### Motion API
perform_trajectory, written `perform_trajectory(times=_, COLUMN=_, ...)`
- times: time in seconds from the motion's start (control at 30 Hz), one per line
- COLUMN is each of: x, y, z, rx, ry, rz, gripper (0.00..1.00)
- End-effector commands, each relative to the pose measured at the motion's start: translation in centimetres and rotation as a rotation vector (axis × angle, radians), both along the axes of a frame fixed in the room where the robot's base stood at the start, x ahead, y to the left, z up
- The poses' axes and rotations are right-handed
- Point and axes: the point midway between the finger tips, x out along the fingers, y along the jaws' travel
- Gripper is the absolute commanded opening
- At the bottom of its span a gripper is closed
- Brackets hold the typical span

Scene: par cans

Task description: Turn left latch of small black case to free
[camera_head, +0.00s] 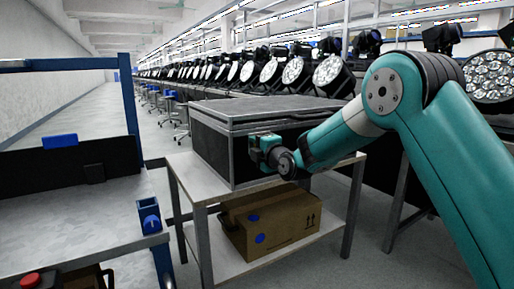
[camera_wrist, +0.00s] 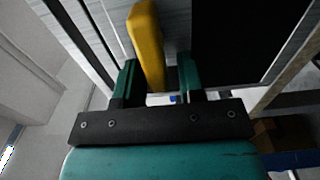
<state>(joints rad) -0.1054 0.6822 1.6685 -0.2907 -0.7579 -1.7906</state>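The small black case (camera_head: 216,152), with grey metal edges, stands shut on a table in the head view. A yellow latch (camera_wrist: 147,45) shows on its face in the wrist view; I take it for the left latch. My gripper (camera_head: 265,152) is at the case's front face. In the wrist view my gripper (camera_wrist: 155,82) has its two green fingers apart, with the latch's lower end between them. My gripper hides the latch in the head view.
The case's table (camera_head: 205,187) has a lower shelf with a cardboard box (camera_head: 275,222). A workbench (camera_head: 70,225) with blue posts is at the left. A long row of par lights (camera_head: 297,71) stands behind. Floor is free between bench and table.

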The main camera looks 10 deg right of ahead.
Motion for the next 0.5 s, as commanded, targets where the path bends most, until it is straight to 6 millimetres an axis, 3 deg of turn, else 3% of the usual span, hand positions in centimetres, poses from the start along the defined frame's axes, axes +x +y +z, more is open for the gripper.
perform_trajectory(times=0.33, x=-0.2, y=-0.2, z=0.0, rx=0.001, ry=0.0, rz=-0.001, gripper=0.43)
perform_trajectory(times=0.5, x=-1.9, y=-0.8, z=0.1, rx=0.003, ry=0.002, rz=-0.002, gripper=0.43)
